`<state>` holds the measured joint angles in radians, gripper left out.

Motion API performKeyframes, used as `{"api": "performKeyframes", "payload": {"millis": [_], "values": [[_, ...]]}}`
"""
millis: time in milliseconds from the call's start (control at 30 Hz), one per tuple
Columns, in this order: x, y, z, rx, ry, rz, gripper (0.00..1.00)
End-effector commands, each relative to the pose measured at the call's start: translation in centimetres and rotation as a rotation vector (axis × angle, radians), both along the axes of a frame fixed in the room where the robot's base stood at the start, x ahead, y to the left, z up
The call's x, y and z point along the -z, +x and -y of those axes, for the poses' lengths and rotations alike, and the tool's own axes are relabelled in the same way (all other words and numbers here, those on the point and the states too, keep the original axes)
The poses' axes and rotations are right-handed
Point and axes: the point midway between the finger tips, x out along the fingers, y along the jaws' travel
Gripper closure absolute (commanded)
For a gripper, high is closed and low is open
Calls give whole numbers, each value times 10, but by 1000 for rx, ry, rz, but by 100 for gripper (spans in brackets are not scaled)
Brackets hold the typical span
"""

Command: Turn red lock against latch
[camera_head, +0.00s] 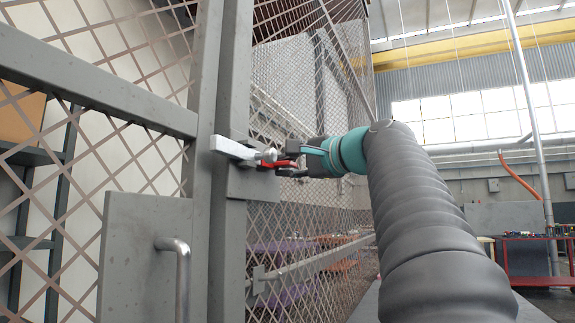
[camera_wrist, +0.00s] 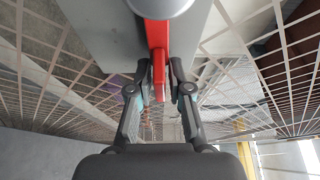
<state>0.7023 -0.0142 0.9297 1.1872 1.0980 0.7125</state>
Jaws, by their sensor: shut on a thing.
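The red lock (camera_wrist: 157,32) runs down the middle of the wrist view from under a round metal end, and its lower part lies between my fingers. In the head view the red lock (camera_head: 279,164) shows as a small red piece beside the latch. The pale metal latch (camera_head: 235,149) lies across the grey gate post, with a round knob at its right end. My gripper (camera_wrist: 159,85) is shut on the red lock, one finger on each side. In the head view my gripper (camera_head: 300,160) reaches it from the right and hides part of it.
A grey plate (camera_head: 252,183) backs the latch on the post. A mesh gate with a metal handle (camera_head: 181,270) stands at left, and mesh fencing continues behind my gripper. A red workbench (camera_head: 530,260) stands far off at right.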

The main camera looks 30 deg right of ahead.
Motion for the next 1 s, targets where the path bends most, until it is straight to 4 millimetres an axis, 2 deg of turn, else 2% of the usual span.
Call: {"api": "performKeyframes", "payload": {"millis": [633,667,700,1000], "values": [[1,0,0,-1,41,-32,100],[1,0,0,-1,40,-32,76],[1,0,0,-1,40,-32,66],[0,0,0,-1,39,-31,65]]}}
